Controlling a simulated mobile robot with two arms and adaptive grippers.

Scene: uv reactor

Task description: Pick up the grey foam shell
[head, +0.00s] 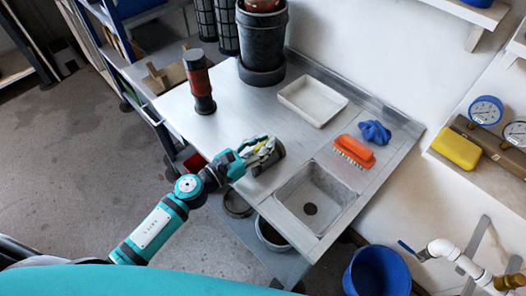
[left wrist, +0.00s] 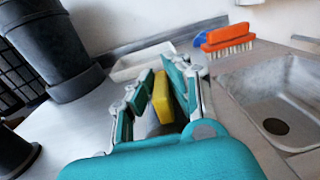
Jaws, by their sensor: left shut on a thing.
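The grey foam shell (head: 270,158) shows in the head view as a dark grey curved piece at the tips of my left gripper (head: 258,150), over the metal bench left of the sink. The fingers are closed on it and hide part of it. In the left wrist view, a yellow patch (left wrist: 163,97) sits between the fingers of my left gripper (left wrist: 158,92). I cannot tell whether the yellow is part of the shell. I cannot tell whether the shell still touches the bench. My right gripper is not in view.
A sink (head: 318,195) lies to the right. An orange brush (head: 354,151), blue crumpled glove (head: 375,132) and white tray (head: 312,100) are behind. A black-and-red cylinder (head: 198,82) and dark pot (head: 262,45) stand at the back left. The middle of the bench is free.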

